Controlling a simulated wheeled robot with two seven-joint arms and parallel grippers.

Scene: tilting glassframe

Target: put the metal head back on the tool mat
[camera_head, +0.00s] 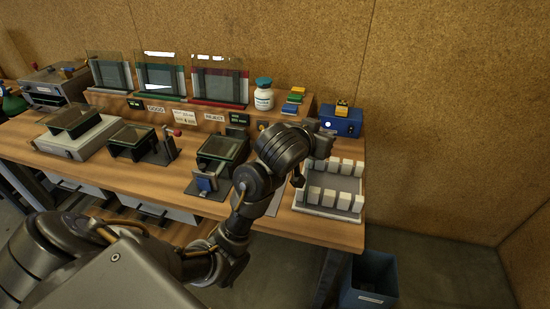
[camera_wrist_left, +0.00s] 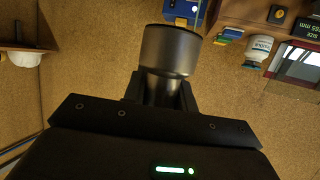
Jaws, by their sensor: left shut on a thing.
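My left arm reaches in from the left over the right part of the bench. Its gripper (camera_head: 318,144) is above the bench, in front of the blue box. In the left wrist view, the left gripper (camera_wrist_left: 167,98) is shut on the metal head (camera_wrist_left: 170,50), a dark grey cylinder with a wider outer end. It is held clear of the surfaces seen there. In the head view my wrist hides most of the metal head. A flat grey piece, possibly the tool mat (camera_head: 274,204), shows partly behind my forearm. My right gripper is not in view.
A grey tray with white blocks (camera_head: 299,207) stands at the bench's right end. The blue box (camera_head: 341,122), a white bottle (camera_head: 264,97) and glass frames (camera_head: 160,80) stand behind. Clamp fixtures (camera_head: 222,152) stand left of my wrist. A blue bin (camera_head: 370,280) is on the floor.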

